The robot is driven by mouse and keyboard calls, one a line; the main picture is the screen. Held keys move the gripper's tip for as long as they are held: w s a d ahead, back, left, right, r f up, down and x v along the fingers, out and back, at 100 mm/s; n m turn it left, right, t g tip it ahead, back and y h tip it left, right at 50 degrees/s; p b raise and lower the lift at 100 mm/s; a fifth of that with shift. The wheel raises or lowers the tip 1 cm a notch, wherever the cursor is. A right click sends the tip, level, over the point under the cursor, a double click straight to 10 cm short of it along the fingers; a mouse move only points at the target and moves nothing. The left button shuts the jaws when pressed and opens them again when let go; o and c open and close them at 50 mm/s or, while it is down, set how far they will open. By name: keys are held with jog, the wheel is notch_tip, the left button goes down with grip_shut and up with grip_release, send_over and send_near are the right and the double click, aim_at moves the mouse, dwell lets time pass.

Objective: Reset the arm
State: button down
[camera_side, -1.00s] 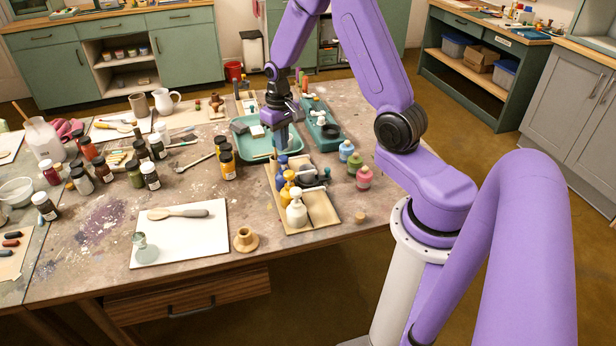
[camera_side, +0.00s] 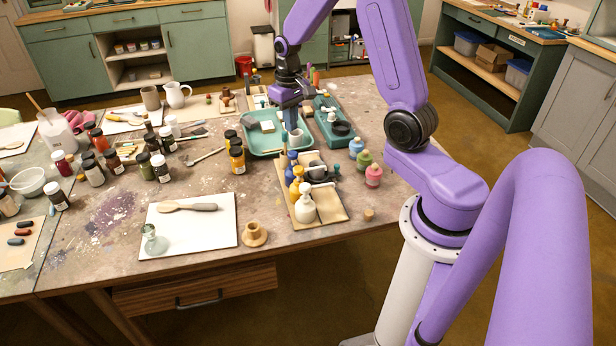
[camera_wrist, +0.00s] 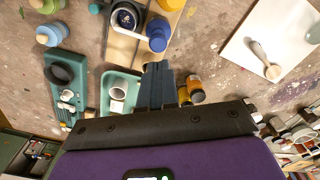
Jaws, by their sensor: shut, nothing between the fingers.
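My gripper (camera_side: 291,126) hangs fingers-down over the teal tray (camera_side: 252,147) on the pigment table. Its dark blue fingers are together with nothing between them. In the wrist view the closed fingers (camera_wrist: 157,68) point away from the camera, above the table. A small white cup (camera_side: 297,137) is in the tray, close by the fingertips in the side view and apart from them. It also shows in the wrist view (camera_wrist: 117,93), left of the fingers.
A wooden tray (camera_side: 331,212) with pump bottles stands in front of the gripper. Green, pink and blue bottles (camera_side: 363,158) and a teal case (camera_side: 326,133) are to the right. Dark jars (camera_side: 160,168) crowd the left. A white board (camera_side: 180,235) lies at the front.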

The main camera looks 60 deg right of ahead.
jog(key=s+a+r+n, duration=0.3)
jog(key=s+a+n, duration=0.15)
jog(key=a, duration=0.35)
jog(key=s+a+r+n, duration=0.2)
jog(key=s+a+n, duration=0.1)
jog(key=s+a, duration=0.3)
jog(key=s+a+r+n, duration=0.1)
jog(key=s+n, duration=0.3)
jog(key=s, duration=0.4)
jog(key=s+a+r+n, duration=0.2)
jog(key=s+a+n, duration=0.2)
jog(key=s, duration=0.4)
jog(key=shift+a, duration=0.2)
